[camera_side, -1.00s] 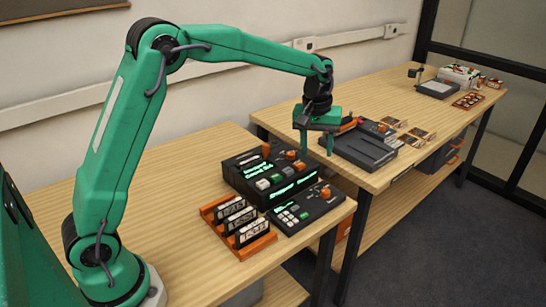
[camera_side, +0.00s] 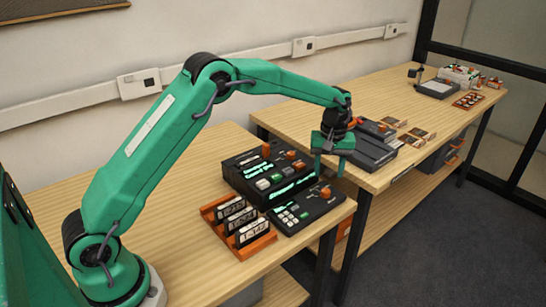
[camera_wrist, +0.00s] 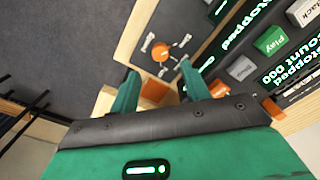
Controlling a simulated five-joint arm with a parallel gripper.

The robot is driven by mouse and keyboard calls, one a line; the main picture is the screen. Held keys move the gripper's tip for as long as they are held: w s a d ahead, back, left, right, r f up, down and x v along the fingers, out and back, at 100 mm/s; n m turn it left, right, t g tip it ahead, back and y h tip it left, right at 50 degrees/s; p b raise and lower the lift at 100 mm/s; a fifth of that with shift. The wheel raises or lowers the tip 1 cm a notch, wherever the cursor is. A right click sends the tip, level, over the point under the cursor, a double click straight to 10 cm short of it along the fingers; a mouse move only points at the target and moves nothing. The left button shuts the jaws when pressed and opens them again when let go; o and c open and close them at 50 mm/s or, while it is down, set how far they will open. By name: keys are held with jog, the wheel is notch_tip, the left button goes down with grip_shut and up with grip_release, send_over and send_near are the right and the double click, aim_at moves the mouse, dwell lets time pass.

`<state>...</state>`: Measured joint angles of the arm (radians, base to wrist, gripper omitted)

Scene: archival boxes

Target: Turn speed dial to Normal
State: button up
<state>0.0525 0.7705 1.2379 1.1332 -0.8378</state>
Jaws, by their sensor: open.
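A dark control panel (camera_side: 298,214) with pale keys lies at the front right of the near table. An orange dial (camera_side: 325,192) stands on it; in the wrist view the dial (camera_wrist: 160,51) has small pale markings around it, too small to read. I cannot tell for sure that it is the speed dial. My gripper (camera_side: 330,173) is open and empty, fingers pointing down above the dial's end of the panel. In the wrist view the dial shows just beyond the gap between my fingertips (camera_wrist: 160,68), not between the fingers.
A black console (camera_side: 262,173) with lit green displays and orange knobs stands behind the panel. An orange rack (camera_side: 262,246) of labelled cartridges is to the left. A second table (camera_side: 372,180) with a dark device (camera_side: 366,154) lies beyond a gap on the right.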

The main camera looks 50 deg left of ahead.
aim_at(326, 191)
jog(key=shift+f, duration=3.4)
jog(key=c, duration=1)
jog(key=shift+m, duration=0.4)
jog(key=m, duration=1)
jog(key=shift+r, duration=0.1)
